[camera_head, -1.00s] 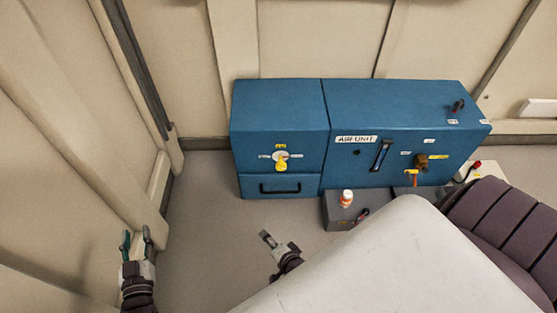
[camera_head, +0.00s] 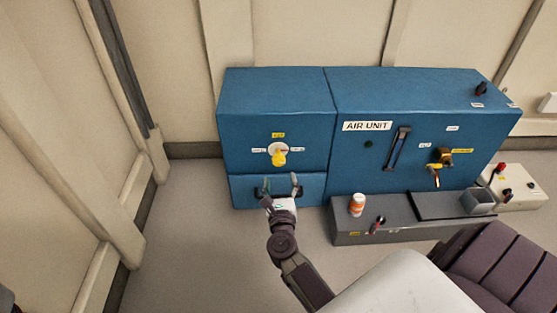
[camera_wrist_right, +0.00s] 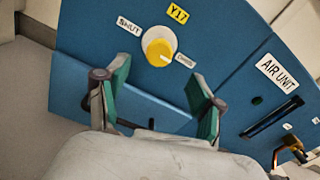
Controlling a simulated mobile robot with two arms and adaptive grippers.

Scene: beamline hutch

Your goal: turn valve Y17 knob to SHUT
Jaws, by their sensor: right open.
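The valve Y17 knob (camera_head: 279,157) is yellow on a white round base, on the front of the left blue cabinet. In the right wrist view the knob (camera_wrist_right: 159,50) sits under the yellow Y17 tag (camera_wrist_right: 178,13). The SHUT label (camera_wrist_right: 129,26) is at its left and another label (camera_wrist_right: 186,61) at its lower right; a pale mark on the knob seems to face that right label. My right gripper (camera_head: 281,181) is open and empty, below the knob and in front of the drawer, apart from the knob. Its green-padded fingers (camera_wrist_right: 159,100) show in the wrist view. My left gripper is out of view.
The drawer (camera_head: 237,192) is below the knob, its handle partly behind my gripper. Floor (camera_head: 190,240) at left is clear.

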